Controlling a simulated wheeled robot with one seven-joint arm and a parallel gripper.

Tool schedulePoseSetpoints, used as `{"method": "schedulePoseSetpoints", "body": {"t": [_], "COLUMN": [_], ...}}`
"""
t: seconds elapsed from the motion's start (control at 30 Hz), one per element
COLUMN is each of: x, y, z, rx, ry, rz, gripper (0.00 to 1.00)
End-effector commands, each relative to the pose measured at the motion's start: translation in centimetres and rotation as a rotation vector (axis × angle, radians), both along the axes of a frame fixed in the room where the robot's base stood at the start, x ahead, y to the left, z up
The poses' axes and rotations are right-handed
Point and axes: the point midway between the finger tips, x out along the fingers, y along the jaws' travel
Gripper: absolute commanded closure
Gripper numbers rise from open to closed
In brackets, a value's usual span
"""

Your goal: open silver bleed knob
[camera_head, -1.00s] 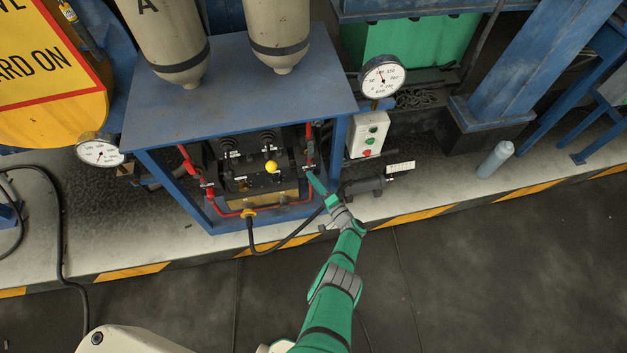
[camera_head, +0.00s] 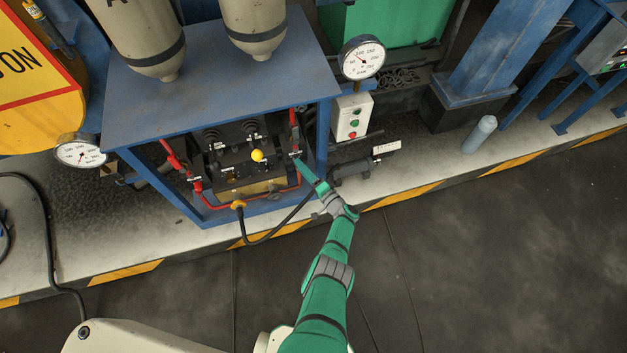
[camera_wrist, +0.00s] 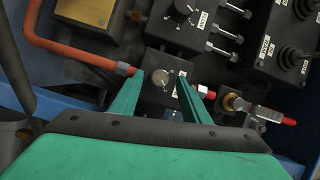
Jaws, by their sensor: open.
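The silver knob (camera_wrist: 161,79) is a small round metal knob on a dark block, in the middle of the wrist view. My gripper (camera_wrist: 160,76) is open, with one green finger on each side of the knob in that view. A gap shows between the knob and each finger; I cannot tell how far the fingertips are from the block in depth. In the head view my gripper (camera_head: 298,160) reaches to the right side of the panel under the blue table, and the knob is too small or hidden to make out there.
An orange-red pipe (camera_wrist: 75,58) runs to the block from the left. A brass fitting with a red-handled valve (camera_wrist: 262,111) lies to the right. Black control boxes (camera_wrist: 185,15) stand above. In the head view, the blue table frame (camera_head: 322,130) stands just right of my gripper.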

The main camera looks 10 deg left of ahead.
Motion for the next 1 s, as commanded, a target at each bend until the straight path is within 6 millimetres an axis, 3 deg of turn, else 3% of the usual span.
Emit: {"method": "schedulePoseSetpoints", "body": {"t": [0.5,1.0], "x": [-5.0,-5.9], "y": [-6.4,-7.3], "z": [0.2,0.2], "rx": [-0.002,-0.001], "ry": [0.001,0.001], "rz": [0.000,0.003], "gripper": [0.58,0.58]}}
